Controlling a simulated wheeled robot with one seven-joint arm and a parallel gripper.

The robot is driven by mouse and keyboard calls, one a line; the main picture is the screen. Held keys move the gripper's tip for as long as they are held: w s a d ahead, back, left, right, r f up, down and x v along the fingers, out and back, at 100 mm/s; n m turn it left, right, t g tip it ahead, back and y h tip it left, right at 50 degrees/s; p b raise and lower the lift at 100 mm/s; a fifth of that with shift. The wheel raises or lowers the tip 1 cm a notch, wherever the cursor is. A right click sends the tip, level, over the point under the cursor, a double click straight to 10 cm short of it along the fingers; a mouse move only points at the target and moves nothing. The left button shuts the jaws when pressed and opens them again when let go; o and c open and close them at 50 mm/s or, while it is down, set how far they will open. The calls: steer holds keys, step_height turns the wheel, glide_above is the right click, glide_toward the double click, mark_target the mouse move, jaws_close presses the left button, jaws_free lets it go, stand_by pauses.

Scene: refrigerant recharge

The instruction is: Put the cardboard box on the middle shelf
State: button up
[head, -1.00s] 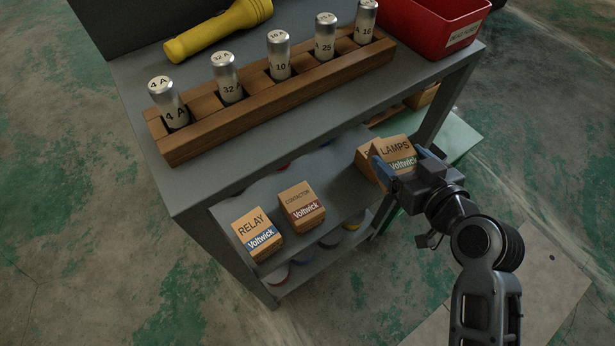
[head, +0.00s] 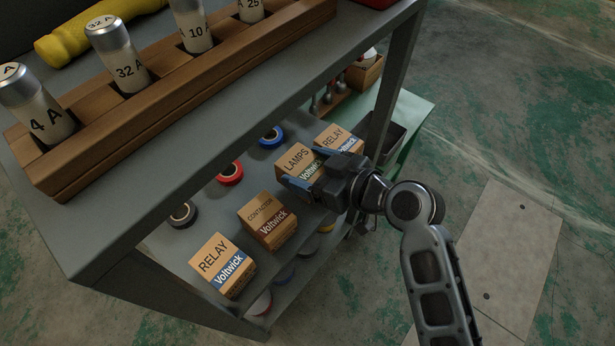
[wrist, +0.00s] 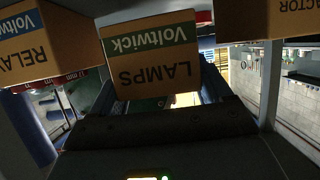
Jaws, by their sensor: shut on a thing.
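The cardboard box labelled LAMPS (head: 295,159), with a green Voltwick band, is in my gripper (head: 308,170) at the open front of the middle shelf (head: 176,252). The gripper's blue fingers are shut on its sides. In the wrist view the LAMPS box (wrist: 152,58) appears upside down between the fingers. It stands in the row between a CONTACTOR box (head: 266,219) and a second RELAY box (head: 335,139). I cannot tell whether its underside touches the shelf.
A nearer RELAY box (head: 222,265) stands at the row's left end. Black (head: 183,214), red (head: 230,173) and blue (head: 271,137) tape rolls lie behind the boxes. The top board carries a wooden fuse rack (head: 150,112) and overhangs the shelf. A shelf post (head: 398,75) rises behind my gripper.

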steer(key=shift+f+b, duration=0.35)
steer(key=shift+f, duration=1.1)
steer(key=shift+f, duration=0.1)
steer(key=o, duration=1)
steer(key=shift+s+d+r, duration=0.15)
steer(key=shift+d+r, duration=0.05)
steer(key=p+v, duration=0.2)
steer(key=v, duration=0.9)
steer(key=shift+s+d+r, duration=0.15)
steer(key=shift+r, duration=0.05)
